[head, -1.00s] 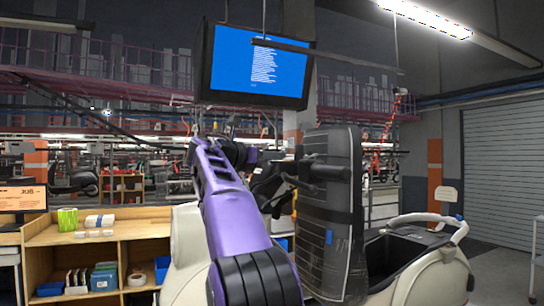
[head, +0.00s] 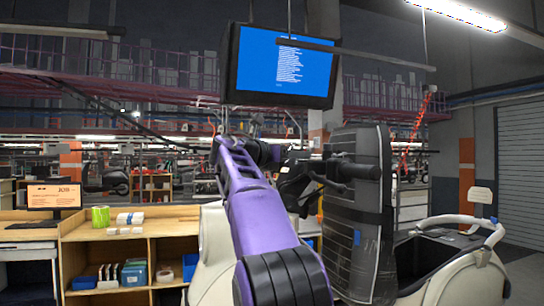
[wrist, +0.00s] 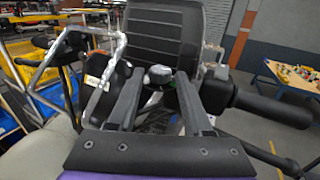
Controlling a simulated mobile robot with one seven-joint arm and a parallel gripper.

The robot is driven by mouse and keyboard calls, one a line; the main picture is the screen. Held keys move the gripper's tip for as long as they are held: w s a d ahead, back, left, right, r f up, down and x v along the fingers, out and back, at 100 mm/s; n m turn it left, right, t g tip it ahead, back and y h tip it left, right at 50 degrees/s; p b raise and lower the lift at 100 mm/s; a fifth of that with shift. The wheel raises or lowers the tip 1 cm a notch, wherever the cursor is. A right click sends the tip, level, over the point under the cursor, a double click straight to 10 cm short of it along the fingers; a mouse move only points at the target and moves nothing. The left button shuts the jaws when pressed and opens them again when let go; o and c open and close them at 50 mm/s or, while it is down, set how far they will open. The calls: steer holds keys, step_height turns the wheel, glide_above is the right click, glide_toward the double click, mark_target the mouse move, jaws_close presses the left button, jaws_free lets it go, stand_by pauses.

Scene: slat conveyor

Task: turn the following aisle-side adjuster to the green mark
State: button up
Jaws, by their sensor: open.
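In the wrist view my gripper (wrist: 160,88) is open, with one dark finger on each side of a small round knob (wrist: 159,74). The knob has a grey top and looks like the adjuster; whether the fingers touch it I cannot tell. In the head view my purple arm reaches towards the scooter's dark handlebar area (head: 345,170), and the knob cannot be made out there.
A black ribbed seat-like panel (wrist: 165,30) stands behind the knob. A black handlebar grip (wrist: 272,107) sticks out to the right. A metal tube frame (wrist: 45,70) stands at left. A wooden shelf (head: 130,232) with small boxes and a hanging screen (head: 280,65) are in the head view.

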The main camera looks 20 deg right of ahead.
steer(key=b+v, duration=0.1)
steer(key=v, duration=1.5)
steer(key=shift+w, duration=0.1)
